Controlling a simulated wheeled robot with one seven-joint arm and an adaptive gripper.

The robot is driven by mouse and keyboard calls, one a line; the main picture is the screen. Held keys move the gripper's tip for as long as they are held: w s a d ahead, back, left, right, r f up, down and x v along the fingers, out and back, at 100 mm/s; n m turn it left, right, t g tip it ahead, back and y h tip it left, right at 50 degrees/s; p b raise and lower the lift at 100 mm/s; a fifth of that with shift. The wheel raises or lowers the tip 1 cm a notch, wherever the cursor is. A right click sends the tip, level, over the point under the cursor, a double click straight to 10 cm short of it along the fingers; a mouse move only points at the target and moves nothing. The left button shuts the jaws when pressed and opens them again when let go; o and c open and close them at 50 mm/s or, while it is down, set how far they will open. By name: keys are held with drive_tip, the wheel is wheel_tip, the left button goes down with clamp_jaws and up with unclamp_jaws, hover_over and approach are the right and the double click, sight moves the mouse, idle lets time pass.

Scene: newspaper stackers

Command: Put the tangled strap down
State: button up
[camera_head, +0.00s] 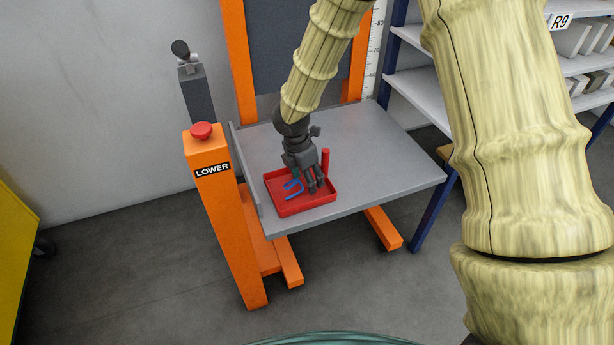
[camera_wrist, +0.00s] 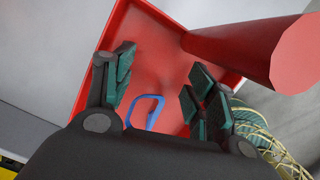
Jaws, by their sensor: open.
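The blue strap (camera_head: 293,187) lies in a loop on the floor of a shallow red tray (camera_head: 316,202). It also shows in the wrist view (camera_wrist: 152,107), between and below my fingers. My gripper (camera_head: 312,188) is over the tray, its fingers pointing down. In the wrist view my gripper (camera_wrist: 158,88) has its green-padded fingers spread apart with nothing between them. The strap looks apart from the fingers. A red upright post (camera_head: 325,160) stands at the tray's back right corner, close to my gripper; it fills the upper right of the wrist view.
The tray sits on a grey platform (camera_head: 390,160) of an orange lift. An orange post (camera_head: 212,195) with a red button (camera_head: 201,130) and a "LOWER" label stands left. Shelves (camera_head: 430,95) are at the back right. The platform right of the tray is clear.

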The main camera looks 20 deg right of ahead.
sight(300, 179)
drive_tip(key=shift+r, duration=0.15)
wheel_tip(300, 179, up, 12)
drive_tip(key=a+p, duration=0.2)
drive_tip(key=p, duration=0.1)
drive_tip(key=shift+s+a, duration=0.2)
drive_tip(key=shift+s, duration=0.1)
